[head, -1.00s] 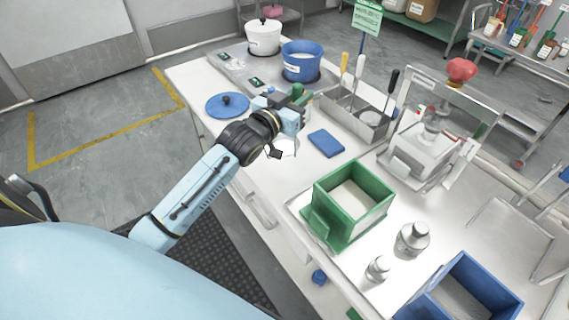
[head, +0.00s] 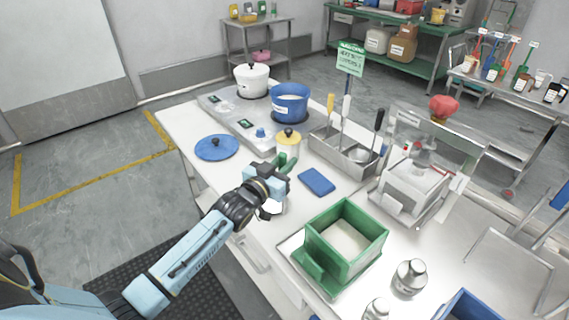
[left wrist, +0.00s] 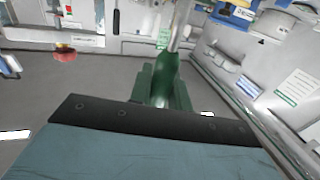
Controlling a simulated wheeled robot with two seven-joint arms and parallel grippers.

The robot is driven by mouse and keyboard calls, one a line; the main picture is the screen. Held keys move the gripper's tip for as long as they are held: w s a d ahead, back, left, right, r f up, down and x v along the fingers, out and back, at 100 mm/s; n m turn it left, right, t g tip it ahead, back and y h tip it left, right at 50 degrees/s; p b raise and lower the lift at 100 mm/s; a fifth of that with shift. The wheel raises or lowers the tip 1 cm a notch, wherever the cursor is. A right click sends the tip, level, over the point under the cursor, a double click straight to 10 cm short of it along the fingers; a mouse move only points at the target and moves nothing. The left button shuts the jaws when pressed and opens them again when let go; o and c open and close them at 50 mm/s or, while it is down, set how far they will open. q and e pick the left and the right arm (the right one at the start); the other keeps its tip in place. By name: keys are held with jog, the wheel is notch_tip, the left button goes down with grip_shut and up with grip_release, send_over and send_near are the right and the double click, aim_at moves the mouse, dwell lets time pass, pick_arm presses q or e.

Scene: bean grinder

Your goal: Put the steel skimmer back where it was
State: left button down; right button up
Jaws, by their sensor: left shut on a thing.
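My left gripper (head: 272,178) is shut on a green handle, which I take to be the steel skimmer's (head: 284,161). In the left wrist view the skimmer's green handle (left wrist: 164,82) stands between the fingers, with a steel shaft leading away at the top; its far end is out of that view. The gripper is over the front part of the table, left of the blue pad. A steel tool holder (head: 342,152) stands behind and to the right, holding tools with yellow, white and black handles. My right gripper is not in view.
A yellow-topped jar (head: 288,143) stands just behind the gripper. Around it are a blue lid (head: 217,148), a blue pad (head: 317,181) and a green box (head: 345,243). A blue pot (head: 290,103) and a white pot (head: 251,80) stand at the back.

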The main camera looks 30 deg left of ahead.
pick_arm(q)
jog(key=c, duration=1.3)
grip_release()
jog(key=shift+f, duration=0.1)
jog(key=shift+s, duration=0.25)
jog(key=s, duration=0.7)
jog(key=s+a, duration=0.1)
jog(key=s, duration=0.3)
jog(key=shift+s, duration=0.25)
